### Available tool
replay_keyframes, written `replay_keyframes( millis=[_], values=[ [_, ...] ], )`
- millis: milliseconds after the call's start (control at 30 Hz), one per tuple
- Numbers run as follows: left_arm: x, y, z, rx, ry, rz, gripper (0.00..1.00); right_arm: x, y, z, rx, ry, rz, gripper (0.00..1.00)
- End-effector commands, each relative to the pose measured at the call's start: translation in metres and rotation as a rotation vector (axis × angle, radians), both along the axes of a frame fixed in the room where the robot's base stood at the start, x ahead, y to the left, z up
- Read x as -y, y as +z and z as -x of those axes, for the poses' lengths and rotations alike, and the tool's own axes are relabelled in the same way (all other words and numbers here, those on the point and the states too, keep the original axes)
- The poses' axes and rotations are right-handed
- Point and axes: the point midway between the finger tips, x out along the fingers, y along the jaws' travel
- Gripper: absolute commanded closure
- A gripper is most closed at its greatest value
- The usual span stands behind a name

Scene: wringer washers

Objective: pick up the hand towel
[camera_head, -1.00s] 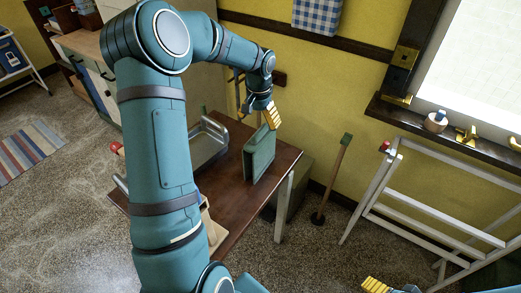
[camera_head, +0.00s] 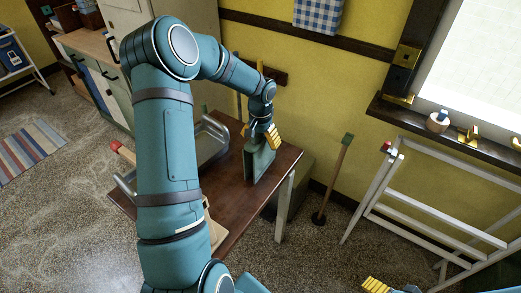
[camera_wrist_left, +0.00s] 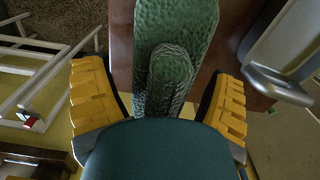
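The hand towel (camera_head: 258,164) is a folded dark green cloth standing upright on the brown wooden table (camera_head: 236,212). In the left wrist view the towel (camera_wrist_left: 172,75) shows its textured folds between my fingers. My left gripper (camera_head: 272,138) is at the towel's top edge, with its yellow fingers open on either side of it. In the wrist view gaps show between the towel and both fingers. My right gripper (camera_head: 376,285) shows only as a yellow finger part at the bottom edge; its opening is hidden.
A metal tray (camera_head: 212,140) stands left of the towel on the table, partly behind my arm. A white drying rack (camera_head: 420,220) is on the right. A green-topped wooden plunger (camera_head: 334,180) stands between table and rack. The yellow wall is behind.

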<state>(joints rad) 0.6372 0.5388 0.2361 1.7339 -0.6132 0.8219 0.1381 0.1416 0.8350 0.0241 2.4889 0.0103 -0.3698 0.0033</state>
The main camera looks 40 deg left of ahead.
Motion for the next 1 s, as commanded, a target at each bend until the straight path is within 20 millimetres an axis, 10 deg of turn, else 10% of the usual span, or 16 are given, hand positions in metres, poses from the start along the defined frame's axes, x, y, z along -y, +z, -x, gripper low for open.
replay_keyframes(
  millis=[233, 567, 1000],
  values=[
    [0.0, 0.0, 0.0, 0.0, 0.0, 0.0, 0.95, 0.0, 0.0, 0.0, 0.0, 0.0, 0.0, 0.14],
    [0.0, 0.007, -0.001, 0.002, 0.0, -0.001, 0.95, 0.0, 0.0, 0.0, 0.0, 0.0, 0.0, 0.14],
    [0.0, 0.083, -0.001, 0.004, -0.001, -0.002, 0.95, 0.0, 0.004, 0.0, 0.0, 0.0, -0.001, 0.14]
  ],
)
